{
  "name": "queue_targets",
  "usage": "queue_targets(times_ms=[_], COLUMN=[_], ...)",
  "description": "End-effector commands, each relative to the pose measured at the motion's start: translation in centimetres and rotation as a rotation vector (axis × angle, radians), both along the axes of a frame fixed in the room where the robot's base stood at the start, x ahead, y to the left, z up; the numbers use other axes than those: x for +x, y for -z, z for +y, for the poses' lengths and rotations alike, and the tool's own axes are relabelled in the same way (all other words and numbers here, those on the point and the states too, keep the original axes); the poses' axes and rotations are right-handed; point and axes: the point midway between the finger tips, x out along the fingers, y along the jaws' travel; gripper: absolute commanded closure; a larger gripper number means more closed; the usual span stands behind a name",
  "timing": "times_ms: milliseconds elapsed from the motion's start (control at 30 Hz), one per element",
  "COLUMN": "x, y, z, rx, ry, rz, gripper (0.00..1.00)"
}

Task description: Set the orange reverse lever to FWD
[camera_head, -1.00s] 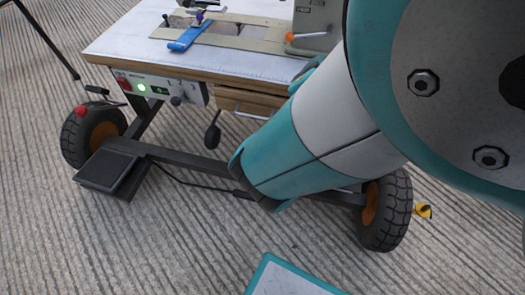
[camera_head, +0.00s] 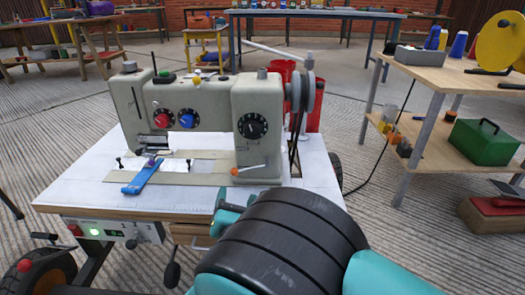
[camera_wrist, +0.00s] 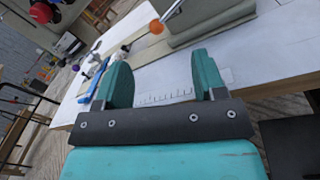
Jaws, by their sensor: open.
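The orange reverse lever (camera_head: 236,171) is a small orange knob on a thin metal arm at the lower front of the grey sewing machine (camera_head: 207,103). In the wrist view the orange knob (camera_wrist: 156,26) shows ahead of my gripper (camera_wrist: 164,76), beyond and slightly left of its fingertips. The gap between the fingers is empty and they touch nothing. In the head view my arm covers the table's front right, and teal gripper parts (camera_head: 226,214) show just below the lever. FWD markings are too small to read.
The machine stands on a white-topped wheeled table (camera_head: 75,190). A blue clamp strip (camera_head: 142,178) lies left of the lever. A control box (camera_head: 104,231) with a green light hangs at the front left. A wooden shelf table (camera_head: 460,80) stands at the right.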

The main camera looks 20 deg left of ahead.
Motion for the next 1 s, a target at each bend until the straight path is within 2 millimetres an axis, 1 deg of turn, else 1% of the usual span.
queue_targets(times_ms=[33, 200, 300, 400, 600, 867, 900, 967, 1000], x=[1.3, 4.8, 6.4, 7.7, 8.8, 8.9, 8.9, 8.9, 8.9], y=[0.6, 0.7, 0.6, 0.6, 0.4, 0.3, 0.3, 0.3, 0.3], z=[0.2, 1.6, 2.2, 2.7, 3.2, 3.2, 3.2, 3.2, 3.2], rx=[0.006, 0.005, 0.004, 0.002, 0.0, -0.001, -0.001, -0.001, -0.001], ry=[0.005, 0.004, 0.003, 0.004, 0.001, 0.001, 0.001, 0.001, 0.001], rz=[-0.002, -0.001, -0.002, 0.0, 0.0, 0.001, 0.001, 0.001, 0.001], gripper=[0.36, 0.36, 0.36, 0.36, 0.36, 0.36, 0.45, 0.59, 0.68])
